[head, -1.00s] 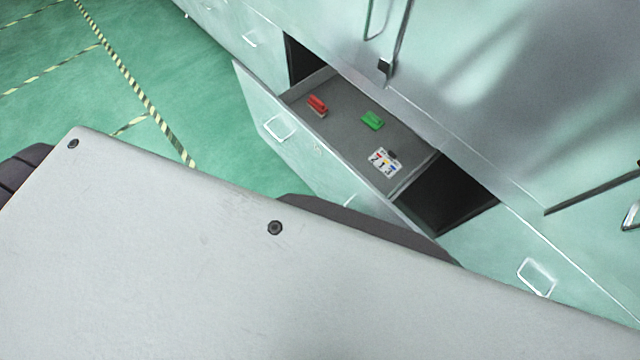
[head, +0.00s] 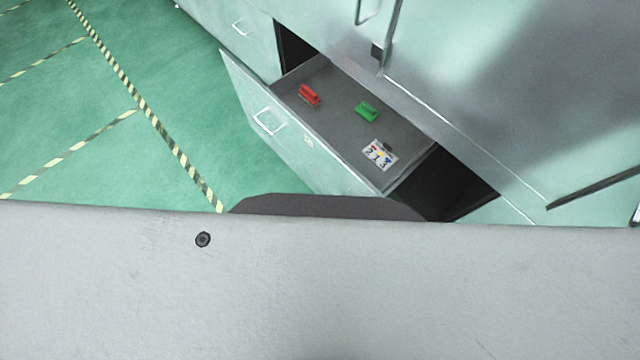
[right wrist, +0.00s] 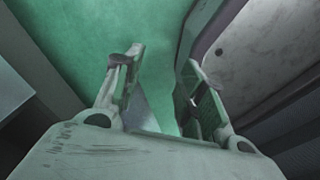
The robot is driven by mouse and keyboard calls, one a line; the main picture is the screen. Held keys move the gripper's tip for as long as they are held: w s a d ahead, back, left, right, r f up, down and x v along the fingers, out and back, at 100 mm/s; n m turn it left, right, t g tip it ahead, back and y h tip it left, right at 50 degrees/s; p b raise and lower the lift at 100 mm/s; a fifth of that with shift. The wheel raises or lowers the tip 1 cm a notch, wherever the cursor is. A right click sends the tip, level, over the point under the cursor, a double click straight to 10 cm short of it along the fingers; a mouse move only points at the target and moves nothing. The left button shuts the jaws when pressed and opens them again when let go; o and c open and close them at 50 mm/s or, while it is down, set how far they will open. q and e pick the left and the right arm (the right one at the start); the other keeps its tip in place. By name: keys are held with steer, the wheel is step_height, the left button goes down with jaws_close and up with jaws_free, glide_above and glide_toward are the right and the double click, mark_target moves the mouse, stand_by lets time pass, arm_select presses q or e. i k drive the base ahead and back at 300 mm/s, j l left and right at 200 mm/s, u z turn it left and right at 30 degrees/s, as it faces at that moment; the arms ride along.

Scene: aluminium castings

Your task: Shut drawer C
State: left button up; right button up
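One drawer (head: 292,138) of the pale green cabinet stands pulled out in the head view, beyond my base. I cannot read a letter on it, so I cannot tell if it is drawer C. Its front has a wire handle (head: 269,122). Inside lie a red object (head: 309,95), a green object (head: 367,112) and a white card with coloured marks (head: 380,154). My right gripper (right wrist: 163,88) shows in the right wrist view, fingers apart with green floor seen between them, touching nothing visible. My left gripper is in neither view.
The cabinet face (head: 520,110) rises behind and right of the drawer. Another closed drawer (head: 240,30) sits further left. Green floor (head: 90,140) with striped tape lies open to the left. My own pale base fills the bottom of the head view.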

mark_target(323, 145)
steer(key=k+j+u, duration=0.2)
steer(key=j, duration=0.2)
steer(key=k+j+u, duration=0.15)
steer(key=j, duration=0.3)
steer(key=k+j+u, duration=0.2)
steer(key=j, duration=0.25)
steer(key=j+u, duration=0.2)
steer(key=j, duration=0.25)
